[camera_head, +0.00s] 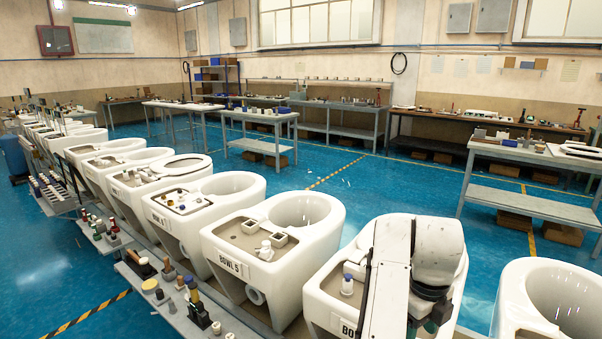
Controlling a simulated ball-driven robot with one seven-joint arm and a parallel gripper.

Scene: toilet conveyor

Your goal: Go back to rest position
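My white arm (388,285) with its dark joints rises from the bottom edge, right of centre, in the head view. It bends in front of a white toilet bowl (325,285) and covers much of it. My gripper does not show, so its state and anything in it are hidden.
A row of white toilet bowls runs to the far left, including one labelled BOWL 5 (231,265). Another bowl (548,300) is at right. A low shelf of tools (175,310) lies in front.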

